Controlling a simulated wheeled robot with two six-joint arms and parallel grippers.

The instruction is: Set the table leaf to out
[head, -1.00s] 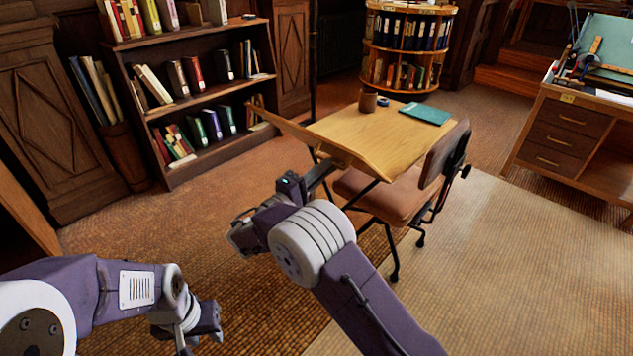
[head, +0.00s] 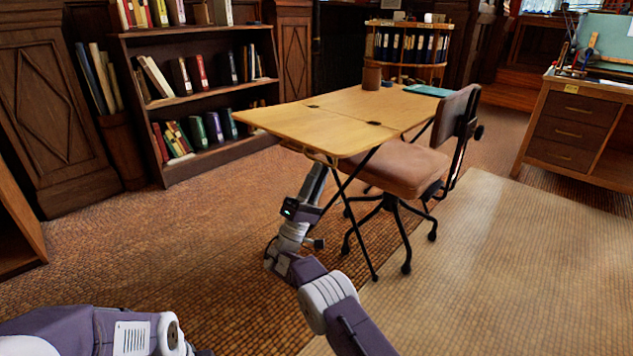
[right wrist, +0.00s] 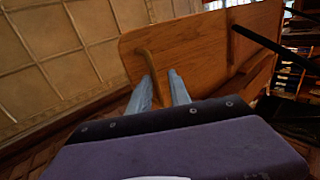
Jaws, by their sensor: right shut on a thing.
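The table leaf (head: 285,128) is the left part of the light wooden table. It lies roughly level with the tabletop (head: 362,102), with dark hinge marks along the joint. My right gripper (head: 318,168) reaches up beneath the leaf, its fingertips partly hidden by it. In the right wrist view the leaf's underside (right wrist: 195,45) fills the upper middle. A curved wooden handle (right wrist: 147,65) on it runs down between the fingers (right wrist: 162,92), which are shut on it. Of my left arm only a link shows at the bottom left; its gripper is out of frame.
A brown swivel chair (head: 405,170) stands at the table's right side. A brown cup (head: 372,77) and a teal book (head: 428,90) are on the tabletop. A bookcase (head: 190,98) stands behind at left. The floor left of the table is open.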

